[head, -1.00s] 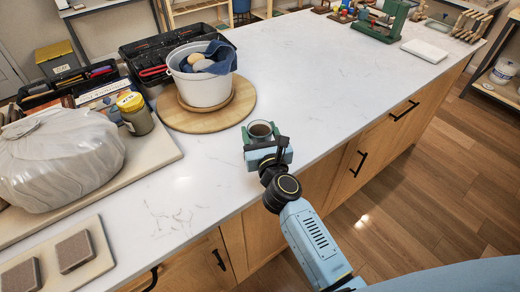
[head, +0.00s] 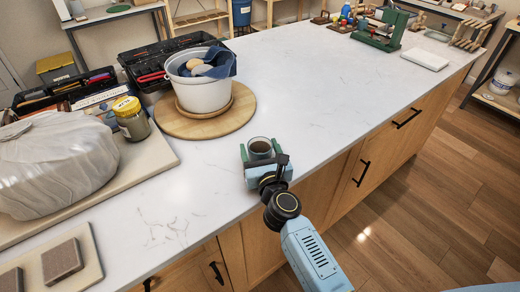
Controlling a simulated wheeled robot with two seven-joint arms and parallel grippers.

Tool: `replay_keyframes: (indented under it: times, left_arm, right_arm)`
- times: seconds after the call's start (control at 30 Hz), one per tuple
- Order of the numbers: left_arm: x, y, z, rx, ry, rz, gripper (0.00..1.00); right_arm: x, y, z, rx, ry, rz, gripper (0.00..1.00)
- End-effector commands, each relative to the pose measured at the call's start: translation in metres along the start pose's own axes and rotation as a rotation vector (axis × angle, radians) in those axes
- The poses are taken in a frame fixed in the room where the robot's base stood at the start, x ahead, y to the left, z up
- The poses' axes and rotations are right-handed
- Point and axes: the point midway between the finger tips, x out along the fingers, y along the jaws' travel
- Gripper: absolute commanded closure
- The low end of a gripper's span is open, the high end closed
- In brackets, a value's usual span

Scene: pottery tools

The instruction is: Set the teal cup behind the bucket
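The teal cup (head: 260,145) has a dark inside. It is upright at the front edge of the white countertop, right of and nearer than the bucket. My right gripper (head: 259,156) has its fingers around the cup and appears shut on it. I cannot tell how high the cup is above the counter. The white bucket (head: 201,96) stands on a round wooden board (head: 185,125), with a blue cloth and round pale items in it. My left gripper is not in view.
A black toolbox (head: 150,60) stands behind and left of the bucket. A wrapped clay lump (head: 55,165) and a yellow-lidded jar (head: 131,122) are on the left. The countertop (head: 320,85) right of the bucket is clear up to the green press (head: 382,32) and white slab (head: 425,60).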

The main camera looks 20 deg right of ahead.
Motion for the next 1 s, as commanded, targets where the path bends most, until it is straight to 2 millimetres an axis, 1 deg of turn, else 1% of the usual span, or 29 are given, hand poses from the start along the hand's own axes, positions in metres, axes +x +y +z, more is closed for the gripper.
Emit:
replay_keyframes:
  times: [0.03,0.1,0.33,0.47,0.57,0.67,0.9,1.0]
  left_arm:
    - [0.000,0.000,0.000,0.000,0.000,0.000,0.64]
    - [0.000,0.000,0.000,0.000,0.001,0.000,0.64]
    - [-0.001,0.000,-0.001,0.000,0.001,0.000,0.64]
    - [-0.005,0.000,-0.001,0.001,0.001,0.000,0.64]
    - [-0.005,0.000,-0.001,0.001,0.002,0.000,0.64]
    - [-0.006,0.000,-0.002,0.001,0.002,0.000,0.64]
    - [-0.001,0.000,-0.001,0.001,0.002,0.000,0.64]
    - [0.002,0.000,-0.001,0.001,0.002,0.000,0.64]
  right_arm:
    - [0.000,0.000,0.000,0.000,0.000,0.000,0.24]
    - [0.000,0.000,0.001,0.000,0.000,0.000,0.18]
    - [0.000,0.000,0.001,0.000,0.000,0.000,0.18]
    - [0.000,0.000,0.005,0.000,0.000,0.000,0.18]
    - [-0.013,0.000,0.003,0.001,0.002,0.001,0.18]
    - [-0.032,0.000,0.003,0.002,0.003,0.001,0.18]
    - [-0.082,0.000,0.002,0.000,0.003,0.000,0.18]
    - [-0.098,0.000,0.002,0.001,0.001,0.000,0.18]
